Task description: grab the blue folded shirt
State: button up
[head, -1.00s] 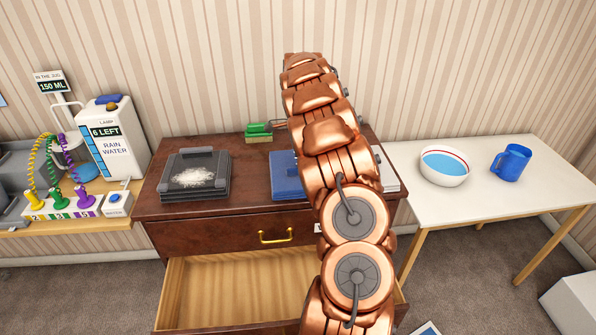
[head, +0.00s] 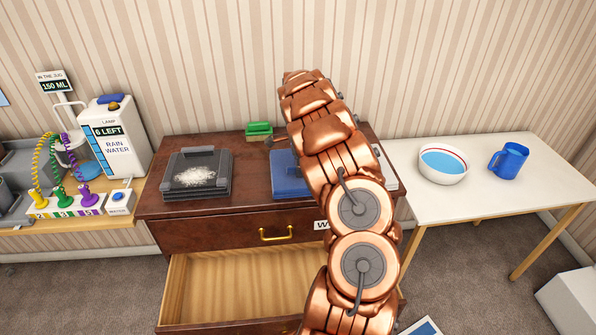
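A flat blue folded thing, which looks like the blue folded shirt (head: 288,182), lies on the brown dresser top in the head view. My copper arm covers its right part. My gripper is mostly hidden behind the arm.
The dresser (head: 250,205) has an open, empty-looking lower drawer (head: 235,285). A dark scale with white powder (head: 196,178) and a green object (head: 259,130) share its top. A white table (head: 480,195) at right holds a bowl (head: 443,165) and blue mug (head: 509,160). A rain water container (head: 117,140) stands left.

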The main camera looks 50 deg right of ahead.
grip_shut()
jog(key=shift+r, duration=0.15)
jog(key=shift+w+r+b, duration=0.1)
jog(key=shift+r+b, duration=0.7)
jog(key=shift+r, duration=0.1)
jog(key=shift+a+r+b, duration=0.15)
jog(key=shift+r+b, duration=0.15)
jog(key=shift+r, duration=0.4)
jog(key=s+a+b, duration=0.2)
jog(key=a, duration=0.5)
jog(key=s+a+r+b, duration=0.1)
jog(key=s+a+b, duration=0.2)
jog(key=a, duration=0.5)
jog(key=shift+r, duration=0.25)
